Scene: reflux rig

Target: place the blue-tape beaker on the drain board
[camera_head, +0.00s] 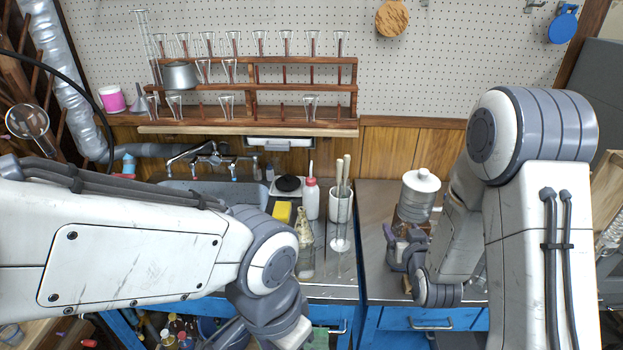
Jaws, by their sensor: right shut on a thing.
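My right gripper (403,248) is at the right of the sink, low over the metal counter. It is shut on a small pale thing (401,251), mostly hidden by the dark fingers. I cannot tell whether this is the blue-tape beaker, as no blue tape shows. My left arm reaches in from the left across the sink, and its gripper is beyond the bottom edge or hidden behind the wrist. The metal surface (318,262) right of the sink looks like the drain board, but I cannot be sure.
A white-capped metal canister (419,196) stands just behind my right gripper. A red-capped bottle (310,199), a yellow sponge (282,211), a glass flask (305,243) and a holder with rods (341,205) crowd the surface beside the sink (243,188). A wooden glassware rack (300,88) hangs behind.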

